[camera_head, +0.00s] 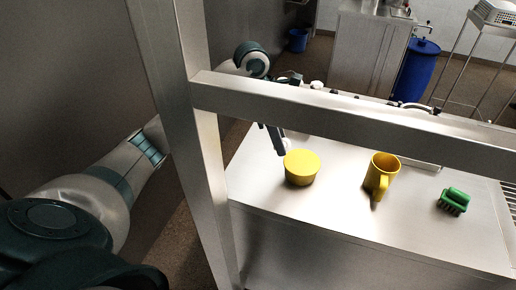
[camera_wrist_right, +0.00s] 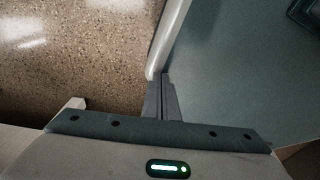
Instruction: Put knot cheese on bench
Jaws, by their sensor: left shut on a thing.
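The knot cheese (camera_head: 301,168) is a yellow, round, flat-topped block at the left part of the steel bench (camera_head: 340,220) in the head view. It is upright, at or just above the bench top; I cannot tell if it rests there. My left gripper (camera_head: 281,146) reaches in past the steel post, with its dark fingers at the cheese's upper left edge. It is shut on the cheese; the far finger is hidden. My right gripper (camera_wrist_right: 162,98) shows in the right wrist view with its fingers together and nothing visible between them.
A steel post (camera_head: 185,100) and crossbar (camera_head: 340,115) cross in front of my left arm. Blue barrel (camera_head: 417,70) stands behind. The bench's front middle is clear.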

